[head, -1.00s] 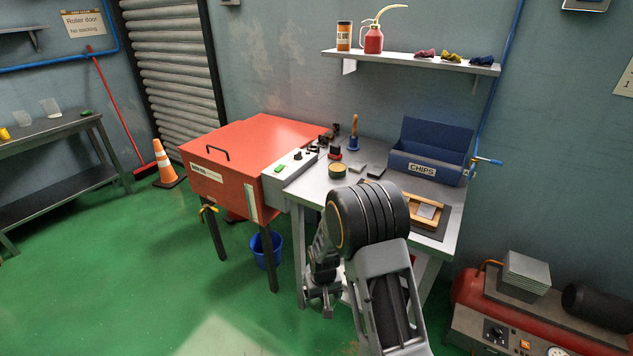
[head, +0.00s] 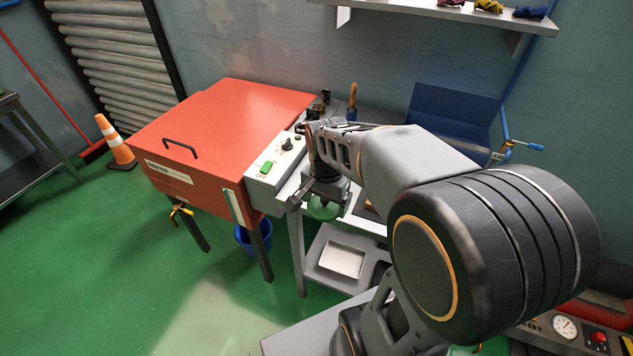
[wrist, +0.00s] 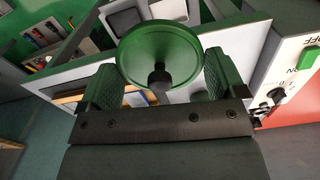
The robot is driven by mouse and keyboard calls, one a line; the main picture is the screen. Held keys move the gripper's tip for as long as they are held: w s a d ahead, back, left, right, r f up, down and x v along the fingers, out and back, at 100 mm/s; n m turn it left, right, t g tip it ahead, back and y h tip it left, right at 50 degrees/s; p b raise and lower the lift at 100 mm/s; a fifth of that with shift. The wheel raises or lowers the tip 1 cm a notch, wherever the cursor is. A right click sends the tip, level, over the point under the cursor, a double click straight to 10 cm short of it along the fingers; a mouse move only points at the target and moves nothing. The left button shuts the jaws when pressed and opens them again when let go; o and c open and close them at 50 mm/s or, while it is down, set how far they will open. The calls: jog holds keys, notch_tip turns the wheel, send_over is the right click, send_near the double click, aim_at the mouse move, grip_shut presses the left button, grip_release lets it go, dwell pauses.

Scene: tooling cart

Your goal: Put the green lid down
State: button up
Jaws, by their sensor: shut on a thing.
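The green lid (head: 323,208) is a round disc. It hangs beneath my gripper (head: 322,192), by the front left corner of the grey workbench in the head view. In the wrist view the lid (wrist: 160,52) shows its face with a dark knob at the middle. My gripper's two fingers (wrist: 160,85) stand on either side of it, and the gripper is shut on the lid. The exact contact is hard to see. I cannot tell how high the lid is above the bench. My arm hides most of the bench top (head: 364,216).
A red cabinet (head: 222,125) with a control box (head: 272,168) stands close left of my gripper. A blue bin (head: 452,120) is at the back of the bench. A pale tray (head: 343,259) lies on the shelf below. A blue bucket (head: 252,238) stands under the cabinet.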

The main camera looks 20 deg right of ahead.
jog(key=shift+s+r+m, duration=0.1)
jog(key=shift+r+m, duration=0.3)
jog(key=shift+r, duration=0.25)
jog(key=shift+d+r, duration=0.1)
jog(key=shift+d, duration=0.1)
jog(key=w+d+f, duration=0.1)
jog(key=w+f, duration=0.1)
jog(key=w, duration=0.1)
jog(key=w+d+f+p, duration=0.1)
jog(key=w+d+f, duration=0.1)
jog(key=w+f, duration=0.1)
jog(key=w+d+f, duration=0.1)
jog(key=w+f, duration=0.2)
jog(key=w, duration=0.2)
jog(key=shift+w+d+p, duration=0.15)
jog(key=shift+d+p, duration=0.15)
jog(key=shift+d, duration=0.1)
jog(key=shift+w+d+f, duration=0.15)
jog(key=shift+w+f, duration=0.35)
jog(key=shift+f, duration=0.05)
jog(key=shift+w+d+f+p, duration=0.15)
jog(key=shift+f+p, duration=0.2)
jog(key=shift+f, duration=1.4)
